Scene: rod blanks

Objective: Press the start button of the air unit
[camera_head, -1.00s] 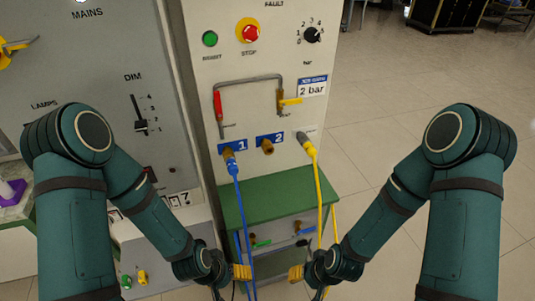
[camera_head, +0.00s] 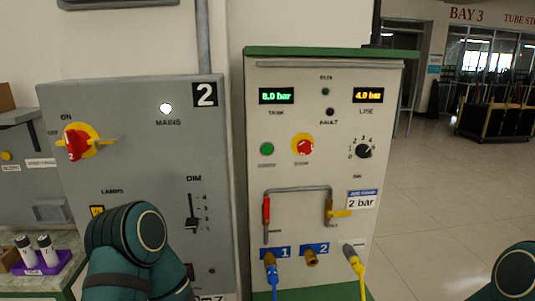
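The air unit (camera_head: 285,180) is a pale panel with a green top, right of centre in the head view. Its green round button (camera_head: 267,149) sits at the left, beside the red stop button (camera_head: 303,146) on a yellow ring. The small label under the green button is too blurred to read surely. A green tank display (camera_head: 277,96) reads 8.0 bar and a yellow line display (camera_head: 368,95) reads 4.0 bar. The run lamp (camera_head: 326,91) and fault lamp (camera_head: 330,112) look dark. Neither gripper is in view; only parts of my arms show at the bottom.
A grey panel (camera_head: 140,160) with a red mains switch (camera_head: 77,143) and a dimmer slider (camera_head: 193,223) stands left. A pressure knob (camera_head: 363,151), red-handled pipe (camera_head: 266,212), blue hose (camera_head: 272,275) and yellow hose (camera_head: 358,270) are on the unit.

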